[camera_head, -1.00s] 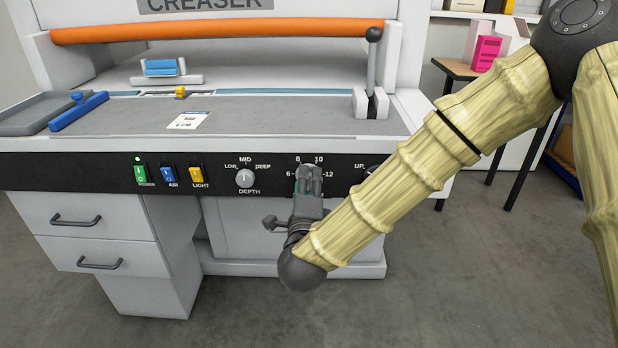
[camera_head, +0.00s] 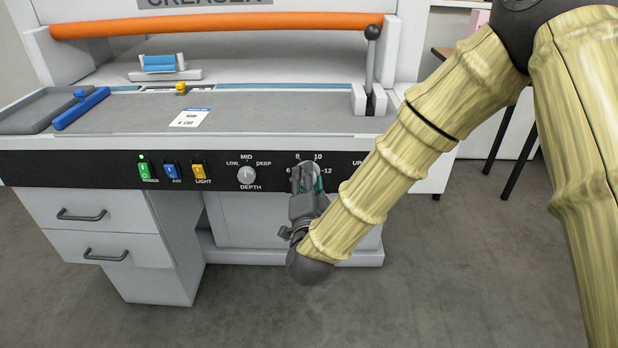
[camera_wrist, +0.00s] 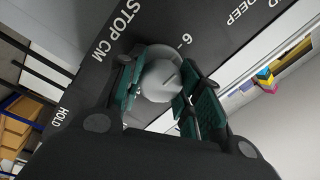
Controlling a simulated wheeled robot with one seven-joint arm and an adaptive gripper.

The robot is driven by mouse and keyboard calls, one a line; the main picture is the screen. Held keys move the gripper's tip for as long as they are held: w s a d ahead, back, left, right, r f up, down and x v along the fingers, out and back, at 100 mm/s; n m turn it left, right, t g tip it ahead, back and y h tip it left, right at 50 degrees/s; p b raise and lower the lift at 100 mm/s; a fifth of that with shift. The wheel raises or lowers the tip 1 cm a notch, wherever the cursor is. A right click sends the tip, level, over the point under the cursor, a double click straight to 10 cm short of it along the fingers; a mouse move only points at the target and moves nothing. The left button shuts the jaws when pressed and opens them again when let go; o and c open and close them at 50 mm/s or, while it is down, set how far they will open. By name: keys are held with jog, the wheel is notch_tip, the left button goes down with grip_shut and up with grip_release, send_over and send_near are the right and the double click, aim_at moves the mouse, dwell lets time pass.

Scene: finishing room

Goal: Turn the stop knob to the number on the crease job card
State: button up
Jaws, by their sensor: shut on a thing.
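The stop knob (camera_wrist: 158,80) is a round grey knob on the creaser's black front panel, beside the words STOP CM in the wrist view. My gripper (camera_head: 308,174) is at this knob, and its green-padded fingers (camera_wrist: 160,95) are shut on it from both sides. A thin dark mark shows on the knob face; which number it points to I cannot tell. The head view shows scale numbers 6, 8, 10 and 12 around the knob, partly covered by my fingers. The white job card (camera_head: 191,117) lies on the creaser bed; its print is too small to read surely.
The depth knob (camera_head: 247,175) and the green (camera_head: 144,170), blue (camera_head: 171,171) and yellow (camera_head: 199,172) switches sit left on the panel. A lever (camera_head: 371,65) stands at the bed's right. An orange bar (camera_head: 215,23) crosses above. Drawers (camera_head: 90,215) are below left.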

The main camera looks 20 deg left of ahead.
dwell(0.4)
jog(key=o, duration=1.1)
jog(key=shift+c, duration=0.2)
jog(key=v, duration=1.2)
